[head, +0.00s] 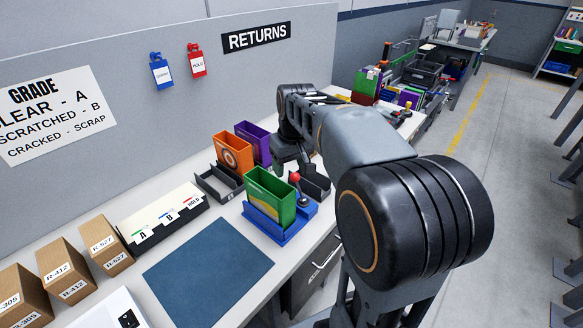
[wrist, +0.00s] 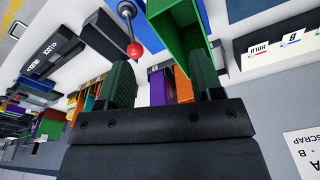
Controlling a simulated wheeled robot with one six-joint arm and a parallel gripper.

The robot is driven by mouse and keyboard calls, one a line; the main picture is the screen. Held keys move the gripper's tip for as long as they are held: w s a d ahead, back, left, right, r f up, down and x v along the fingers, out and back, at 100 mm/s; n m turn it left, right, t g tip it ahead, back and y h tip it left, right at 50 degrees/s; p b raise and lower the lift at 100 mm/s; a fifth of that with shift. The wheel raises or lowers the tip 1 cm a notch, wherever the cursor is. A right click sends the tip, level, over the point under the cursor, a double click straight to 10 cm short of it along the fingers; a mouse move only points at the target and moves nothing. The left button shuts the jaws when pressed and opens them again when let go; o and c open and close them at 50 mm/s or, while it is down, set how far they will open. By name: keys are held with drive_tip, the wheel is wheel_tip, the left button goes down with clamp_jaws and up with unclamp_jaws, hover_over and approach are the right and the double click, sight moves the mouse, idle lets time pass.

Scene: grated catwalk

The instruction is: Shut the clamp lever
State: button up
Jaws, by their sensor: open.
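The clamp lever (head: 294,178) has a red ball knob on a metal rod. It stands up, leaning slightly, at the right end of a blue fixture (head: 275,233). A green case (head: 270,197) stands in that fixture. In the wrist view the lever's red knob (wrist: 134,50) shows just beyond the left finger, and the green case (wrist: 180,30) is beyond the fingers. My gripper (wrist: 163,78) is open with nothing between its fingers. In the head view it hangs behind the green case and lever, partly hidden by my arm.
Orange (head: 232,153) and purple (head: 254,141) cases stand behind the fixture, near a dark tray (head: 220,184). A blue mat (head: 208,265) lies clear in front. A white card box (head: 163,218) and cardboard boxes (head: 105,245) are at left. The divider panel (head: 130,60) runs behind.

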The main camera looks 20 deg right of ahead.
drive_tip(key=r+g+p, duration=0.1)
drive_tip(key=r+p, duration=0.1)
hover_over(295, 173)
drive_tip(key=n, duration=0.1)
drive_tip(key=shift+g+y, duration=0.3)
wheel_tip(295, 173, down, 14)
drive_tip(key=shift+f+p, duration=0.1)
drive_tip(key=shift+p, duration=0.4)
drive_tip(key=c, duration=0.9)
